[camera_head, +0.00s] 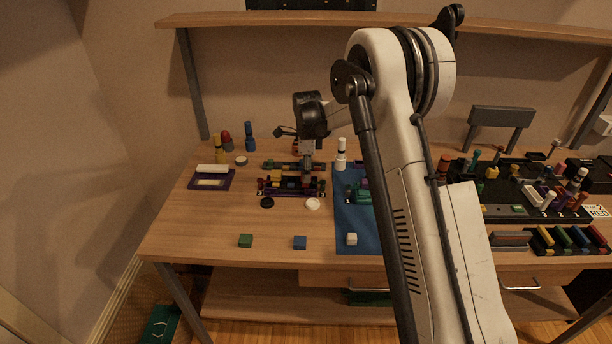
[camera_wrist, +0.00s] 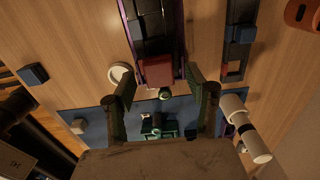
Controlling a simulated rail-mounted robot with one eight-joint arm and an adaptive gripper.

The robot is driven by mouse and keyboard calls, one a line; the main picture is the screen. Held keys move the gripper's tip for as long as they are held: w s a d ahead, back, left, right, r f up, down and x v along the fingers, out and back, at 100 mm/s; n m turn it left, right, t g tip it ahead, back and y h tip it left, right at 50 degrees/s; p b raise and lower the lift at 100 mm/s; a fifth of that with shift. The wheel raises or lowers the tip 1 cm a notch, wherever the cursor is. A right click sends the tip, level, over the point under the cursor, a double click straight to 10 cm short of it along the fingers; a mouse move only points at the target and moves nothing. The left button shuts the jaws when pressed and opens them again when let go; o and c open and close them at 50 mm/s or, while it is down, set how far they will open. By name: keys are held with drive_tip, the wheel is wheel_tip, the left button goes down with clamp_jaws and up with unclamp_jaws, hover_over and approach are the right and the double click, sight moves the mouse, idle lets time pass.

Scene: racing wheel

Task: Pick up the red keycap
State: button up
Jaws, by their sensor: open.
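The red keycap (camera_wrist: 157,72) is a boxy red block at the end of a dark rail with purple edges (camera_wrist: 153,28) in the wrist view. My gripper (camera_wrist: 160,82) is open, with one finger to the left and one to the right of the keycap. No contact shows, and the height between them is hard to judge. In the head view my gripper (camera_head: 306,178) is over the rows of coloured keys (camera_head: 290,185) on the table; it partly hides them, and I cannot single out the red keycap there.
A white disc (camera_head: 312,204) and a black disc (camera_head: 267,203) lie in front of the rows. A blue mat (camera_head: 345,215) and a white bottle (camera_head: 341,155) are to the right.

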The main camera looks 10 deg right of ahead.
drive_tip(key=shift+f, duration=0.5)
drive_tip(key=c, duration=0.8)
drive_tip(key=shift+r, duration=0.15)
